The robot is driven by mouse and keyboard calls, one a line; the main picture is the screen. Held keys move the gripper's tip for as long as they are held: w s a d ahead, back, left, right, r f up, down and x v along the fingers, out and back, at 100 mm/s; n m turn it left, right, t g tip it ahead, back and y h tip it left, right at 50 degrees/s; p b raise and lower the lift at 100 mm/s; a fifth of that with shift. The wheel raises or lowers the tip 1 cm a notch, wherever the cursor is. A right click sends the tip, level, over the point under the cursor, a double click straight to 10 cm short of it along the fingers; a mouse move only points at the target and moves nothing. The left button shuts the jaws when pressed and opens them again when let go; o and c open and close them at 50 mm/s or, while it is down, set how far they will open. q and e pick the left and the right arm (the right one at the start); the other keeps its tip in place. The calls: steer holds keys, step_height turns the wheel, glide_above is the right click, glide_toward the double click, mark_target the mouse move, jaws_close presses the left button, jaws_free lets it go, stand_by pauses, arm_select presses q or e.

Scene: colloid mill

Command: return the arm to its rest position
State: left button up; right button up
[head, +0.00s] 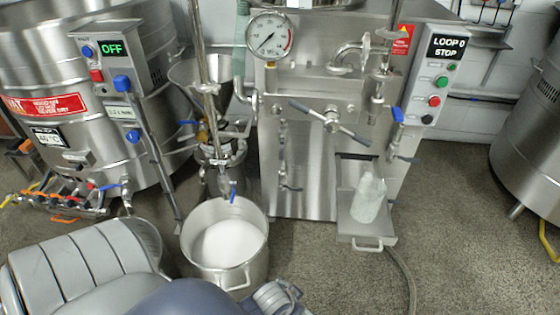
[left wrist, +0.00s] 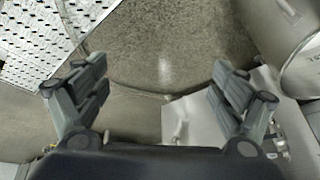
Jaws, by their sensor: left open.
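My left gripper (left wrist: 158,92) shows in the left wrist view with its two fingers wide apart and nothing between them. Stone-like floor lies beyond the fingertips. In the head view my grey left arm crosses the bottom left, in front of a steel pot (head: 228,283) of white material. A small grey jointed part (head: 280,299) at the bottom edge looks like part of my left gripper, but its fingers cannot be made out there. My right gripper is not in view.
The steel mill (head: 300,170) stands in the centre, with a pale bottle (head: 369,197) on its front tray (head: 362,237). A large vessel (head: 60,100) stands left, another (head: 530,135) right. A hose (head: 404,275) lies on the floor.

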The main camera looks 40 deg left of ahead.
arm_select(q)
steer(key=s+f+g, duration=0.2)
steer(key=s+f, duration=0.1)
steer(key=s, duration=0.4)
steer(key=shift+s+f+m, duration=0.25)
steer(key=shift+m, duration=0.05)
steer(key=shift+d, duration=0.1)
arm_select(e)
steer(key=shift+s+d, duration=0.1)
arm_select(q)
steer(key=s+a+f+g+p, duration=0.1)
steer(key=s+f+p, duration=0.1)
steer(key=s+p, duration=0.7)
steer(key=s+a+f+p, duration=0.2)
steer(key=s+f+p, duration=0.1)
steer(key=s+p, duration=0.5)
steer(key=shift+s+a+f+g+p, duration=0.2)
steer(key=shift+s+g+p, duration=0.2)
steer(key=shift+s, duration=0.7)
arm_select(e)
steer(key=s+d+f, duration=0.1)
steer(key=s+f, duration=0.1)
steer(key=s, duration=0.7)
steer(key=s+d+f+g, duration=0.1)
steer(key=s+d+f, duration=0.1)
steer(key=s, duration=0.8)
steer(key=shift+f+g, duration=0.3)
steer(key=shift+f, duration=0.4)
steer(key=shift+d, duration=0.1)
